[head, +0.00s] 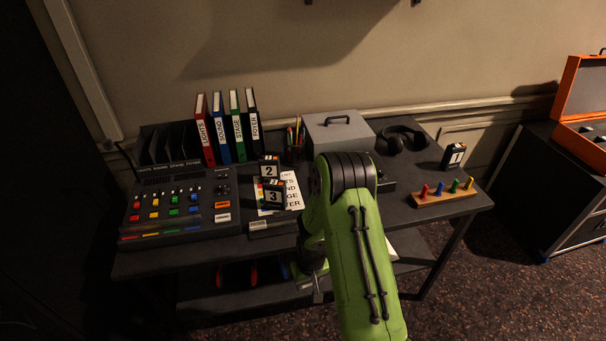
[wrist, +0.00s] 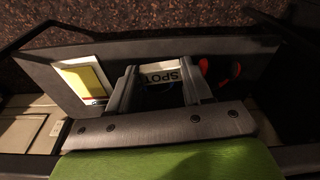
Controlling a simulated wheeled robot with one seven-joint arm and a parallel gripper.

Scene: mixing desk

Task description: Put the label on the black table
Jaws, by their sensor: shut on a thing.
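In the wrist view, a pale label (wrist: 160,72) with the dark letters "SPOT" sits between the two fingers of my gripper (wrist: 160,80), which is shut on it. Part of the label is hidden by the gripper. In the head view, my green arm hides the label and most of the gripper, which is low by the desk's front edge. The black table (head: 400,212) is the dark desk along the wall, with a lower shelf (head: 205,304) under its top.
On the desk stand a mixing console (head: 180,230), upright binders (head: 237,125), a grey box (head: 340,133), headphones (head: 400,138) and a wooden peg board (head: 443,197). A yellow-and-white booklet (wrist: 85,77) and red rings (wrist: 204,66) flank the gripper. The desk's right front is partly bare.

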